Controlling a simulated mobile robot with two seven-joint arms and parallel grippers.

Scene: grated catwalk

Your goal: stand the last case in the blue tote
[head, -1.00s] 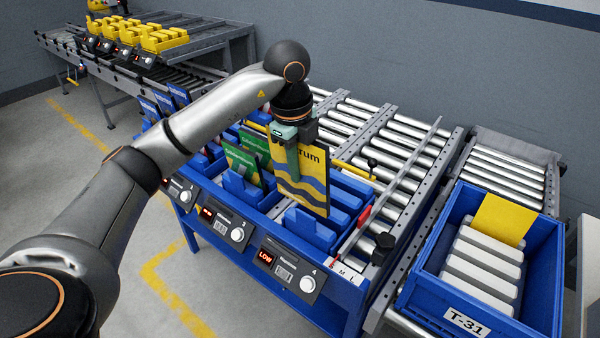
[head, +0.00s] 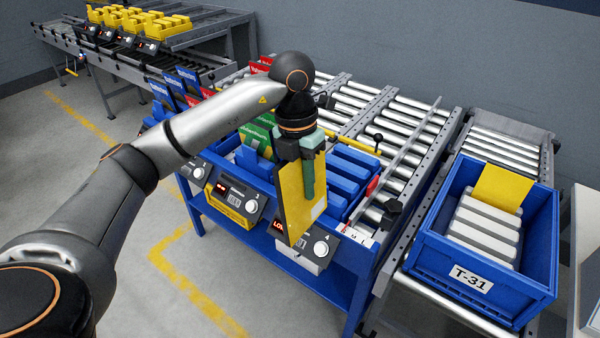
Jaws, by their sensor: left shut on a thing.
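My left gripper (head: 308,172) is shut on a yellow case (head: 296,205), which hangs upright in front of the blue rack, over its front edge. The blue tote (head: 424,250), labelled T-31, stands on the rollers at the right. Inside it are several pale grey ribs or dividers (head: 481,232) and a yellow panel or case (head: 502,188) upright at the far end. My right gripper is not in view.
The blue rack (head: 352,262) holds green cases (head: 258,135) and blue holders, with displays along its front. A roller conveyor (head: 405,122) with a black knob (head: 391,211) lies between rack and tote. Yellow bins (head: 140,25) stand at the far left.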

